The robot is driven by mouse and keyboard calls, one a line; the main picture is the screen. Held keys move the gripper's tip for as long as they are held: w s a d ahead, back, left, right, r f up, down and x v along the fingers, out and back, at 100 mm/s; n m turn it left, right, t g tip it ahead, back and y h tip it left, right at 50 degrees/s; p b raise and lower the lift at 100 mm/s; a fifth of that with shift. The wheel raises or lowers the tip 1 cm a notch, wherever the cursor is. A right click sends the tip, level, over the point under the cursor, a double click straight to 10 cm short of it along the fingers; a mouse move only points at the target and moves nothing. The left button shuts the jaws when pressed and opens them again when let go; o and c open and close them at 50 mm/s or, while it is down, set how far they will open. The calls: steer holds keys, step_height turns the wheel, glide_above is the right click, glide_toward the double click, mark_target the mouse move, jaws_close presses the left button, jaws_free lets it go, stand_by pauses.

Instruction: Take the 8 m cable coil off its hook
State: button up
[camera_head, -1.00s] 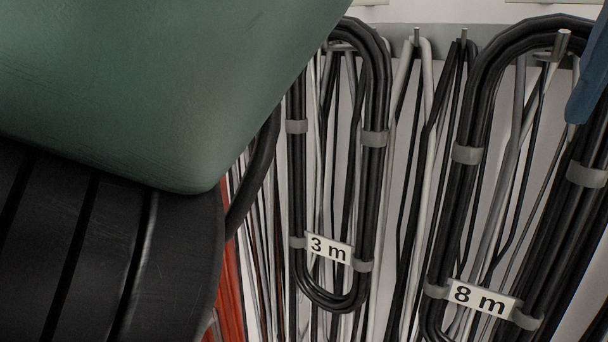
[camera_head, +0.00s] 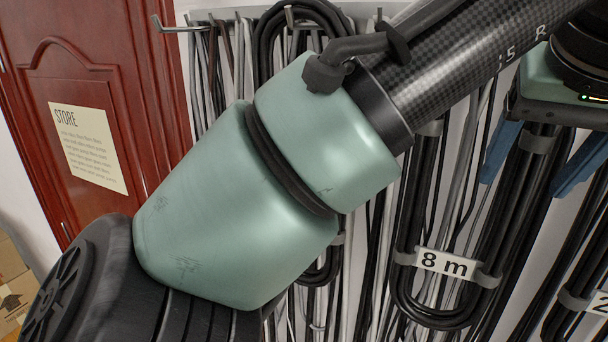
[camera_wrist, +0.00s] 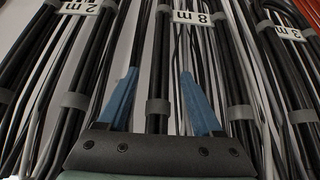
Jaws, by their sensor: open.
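The 8 m cable coil is a long black bundle with grey ties and a white "8 m" tag (camera_head: 445,262). It hangs against the wall; its top and hook are hidden behind my arm. My gripper (camera_head: 525,187), with two blue fingers, is open at the upper right in the head view. The coil's right-hand strand shows between the fingers. In the wrist view the tag (camera_wrist: 200,18) appears upside down, and one strand of the coil (camera_wrist: 158,105) with a grey tie lies between the spread fingers of my gripper (camera_wrist: 159,73). I cannot tell whether they touch it.
Neighbouring coils hang close on both sides: one tagged 2 m (camera_wrist: 80,7) and one tagged 3 m (camera_wrist: 290,33). Thin grey, white and black cables hang behind. A red-brown door (camera_head: 95,110) with a STORE notice (camera_head: 88,150) and a cardboard box (camera_head: 14,275) are at left.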

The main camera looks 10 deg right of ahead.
steer(key=shift+w+d+f, duration=0.15)
steer(key=shift+w, duration=0.05)
steer(key=shift+s, duration=0.15)
jaws_close()
stand_by(1.1)
